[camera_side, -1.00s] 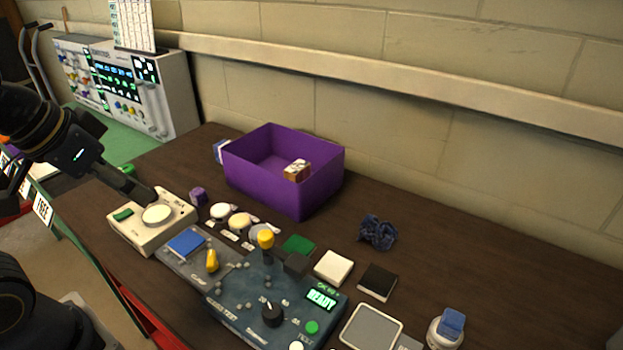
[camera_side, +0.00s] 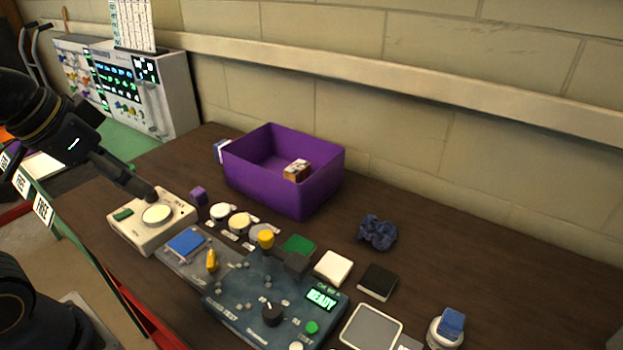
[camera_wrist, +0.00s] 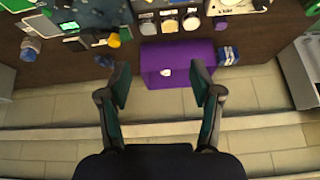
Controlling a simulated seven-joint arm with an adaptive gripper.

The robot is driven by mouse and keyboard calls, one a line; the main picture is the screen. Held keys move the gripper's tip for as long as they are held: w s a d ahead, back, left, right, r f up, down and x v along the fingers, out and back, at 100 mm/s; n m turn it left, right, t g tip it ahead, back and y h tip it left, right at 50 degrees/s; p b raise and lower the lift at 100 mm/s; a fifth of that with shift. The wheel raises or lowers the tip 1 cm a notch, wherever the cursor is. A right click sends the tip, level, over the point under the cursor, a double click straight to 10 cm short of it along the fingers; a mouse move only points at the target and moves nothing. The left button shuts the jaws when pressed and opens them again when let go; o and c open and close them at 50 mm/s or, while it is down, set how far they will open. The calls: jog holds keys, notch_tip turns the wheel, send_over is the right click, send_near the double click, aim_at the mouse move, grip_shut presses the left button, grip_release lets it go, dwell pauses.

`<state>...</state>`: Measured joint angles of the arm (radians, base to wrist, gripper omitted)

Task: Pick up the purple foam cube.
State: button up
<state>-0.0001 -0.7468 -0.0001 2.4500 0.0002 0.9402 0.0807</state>
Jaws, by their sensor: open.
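The purple foam cube (camera_side: 198,195) sits on the dark table, between the cream trackball box (camera_side: 122,238) and the purple bin (camera_side: 262,188) in the side view. In the wrist view the cube (camera_wrist: 220,23) is small, near the top, just above the bin's (camera_wrist: 150,60) right part. My gripper (camera_side: 148,192) shows only partly in the side view, at left above the trackball box and apart from the cube. In the wrist view my gripper (camera_wrist: 161,74) is open, its two fingers wide apart with nothing held between them. The cube lies outside the fingers, up and right.
A small patterned box (camera_side: 297,171) lies in the bin. Round-topped containers (camera_side: 220,211) stand close to the cube. A control panel (camera_side: 235,305), a dark blue crumpled cloth (camera_side: 377,232) and a lidded jar (camera_side: 446,328) are to the right. The table's back right is clear.

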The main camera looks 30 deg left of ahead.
jog(key=w+a+r, duration=0.1)
jog(key=w+r, duration=0.3)
jog(key=w, duration=0.1)
jog(key=n+g, duration=0.1)
jog(key=g, duration=0.5)
send_over(197, 191)
jog(key=f, duration=2.2)
jog(key=shift+s+d+f, duration=0.1)
jog(key=shift+d+f, duration=0.15)
jog(key=shift+a+f, duration=0.15)
jog(key=shift+f, duration=2.95)
jog(key=c, duration=0.9)
